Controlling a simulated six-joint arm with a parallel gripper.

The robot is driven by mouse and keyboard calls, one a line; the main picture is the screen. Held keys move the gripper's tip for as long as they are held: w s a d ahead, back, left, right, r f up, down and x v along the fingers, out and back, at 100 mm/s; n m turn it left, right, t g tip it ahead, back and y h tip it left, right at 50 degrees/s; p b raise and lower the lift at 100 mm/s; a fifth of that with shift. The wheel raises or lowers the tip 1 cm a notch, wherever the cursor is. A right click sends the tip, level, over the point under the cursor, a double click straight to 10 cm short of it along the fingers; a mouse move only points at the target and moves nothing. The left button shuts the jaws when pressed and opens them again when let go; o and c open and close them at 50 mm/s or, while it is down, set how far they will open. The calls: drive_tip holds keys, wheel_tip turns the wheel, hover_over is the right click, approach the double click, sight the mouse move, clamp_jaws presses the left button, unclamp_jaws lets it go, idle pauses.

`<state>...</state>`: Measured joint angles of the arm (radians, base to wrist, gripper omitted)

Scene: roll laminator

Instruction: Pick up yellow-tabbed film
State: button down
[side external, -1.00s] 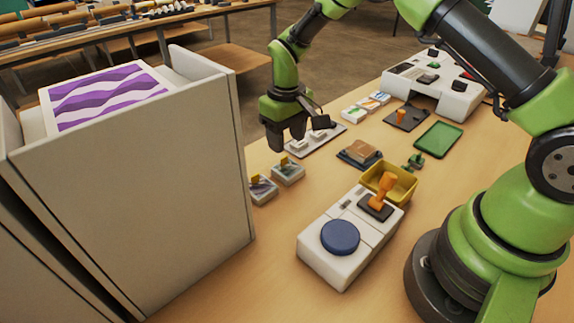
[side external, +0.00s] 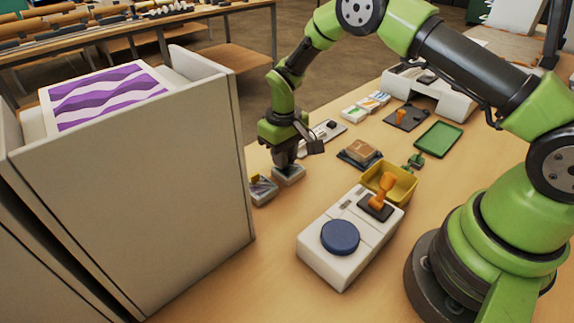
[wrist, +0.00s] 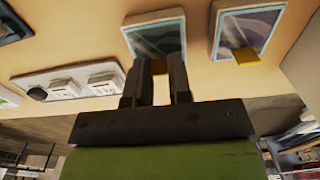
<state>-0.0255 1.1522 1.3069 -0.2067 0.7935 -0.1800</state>
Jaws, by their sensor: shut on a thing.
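Two small films in pale frames lie side by side on the wooden table. The one under my gripper (side external: 284,163) shows in the side view (side external: 290,177) and in the wrist view (wrist: 154,38). My gripper has come down on it and is shut on its yellow tab (wrist: 159,67), which shows between the fingers in the wrist view. The film still appears to be at table level. The second film (side external: 262,191) lies beside it, and its yellow tab (wrist: 246,56) is free in the wrist view.
A tall pale box (side external: 140,195) with a purple wave-pattern top stands close on the left. A control box with a blue button (side external: 340,237) and an orange handle (side external: 386,188), a yellow bin (side external: 405,188) and a green tray (side external: 438,139) lie to the right. A white machine (side external: 440,95) stands behind.

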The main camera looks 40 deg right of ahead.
wheel_tip(320, 180, up, 15)
idle(1.4)
